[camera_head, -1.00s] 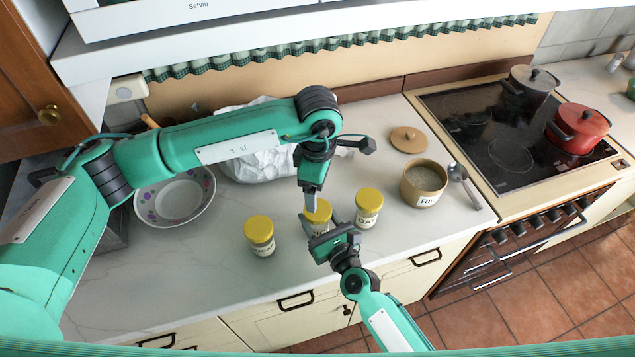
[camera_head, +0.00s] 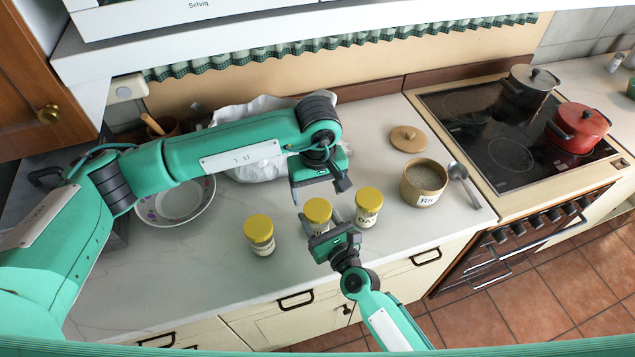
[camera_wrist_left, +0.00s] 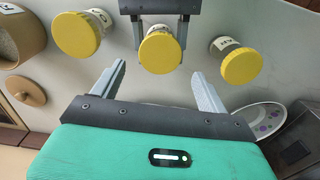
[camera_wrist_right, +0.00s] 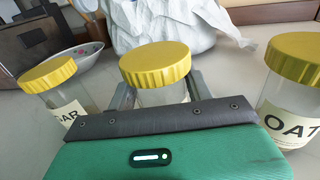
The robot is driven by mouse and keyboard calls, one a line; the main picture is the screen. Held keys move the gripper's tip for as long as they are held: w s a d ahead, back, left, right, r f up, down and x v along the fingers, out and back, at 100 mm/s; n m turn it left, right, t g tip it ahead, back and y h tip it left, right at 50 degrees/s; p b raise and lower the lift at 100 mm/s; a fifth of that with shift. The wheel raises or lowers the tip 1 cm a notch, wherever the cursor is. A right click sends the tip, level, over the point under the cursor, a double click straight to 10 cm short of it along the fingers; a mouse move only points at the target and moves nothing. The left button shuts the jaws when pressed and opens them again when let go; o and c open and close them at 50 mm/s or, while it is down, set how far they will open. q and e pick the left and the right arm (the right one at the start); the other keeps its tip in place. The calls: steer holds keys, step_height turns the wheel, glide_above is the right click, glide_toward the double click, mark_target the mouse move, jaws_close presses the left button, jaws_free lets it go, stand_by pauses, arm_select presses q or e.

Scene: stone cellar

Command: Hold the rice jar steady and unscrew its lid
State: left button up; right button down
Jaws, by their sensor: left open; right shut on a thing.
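A glass jar with a yellow ribbed lid (camera_head: 318,209) stands in the middle of a row of three on the counter; its label is mostly hidden, so I cannot read it. It also shows in the right wrist view (camera_wrist_right: 157,66) and from above in the left wrist view (camera_wrist_left: 160,53), lid on. My right gripper (camera_head: 322,226) is shut around its body below the lid, from the front. My left gripper (camera_head: 318,193) is open and empty, just above and behind the lid, fingers pointing down. A tan pot (camera_head: 424,182) labelled "Ri…" stands open with pale grains inside.
Similar yellow-lidded jars stand close by: one at left (camera_head: 259,235) labelled "…AR", one at right (camera_head: 367,207) labelled "OAT…". A wooden lid (camera_head: 408,138), a spoon (camera_head: 459,172), a bowl (camera_head: 150,211) and a white cloth bag (camera_head: 250,168) lie around. The counter front is clear.

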mark_target(317, 209)
arm_select(q)
step_height(317, 209, down, 6)
steer(key=shift+r, duration=0.1)
steer(key=shift+c, duration=0.3)
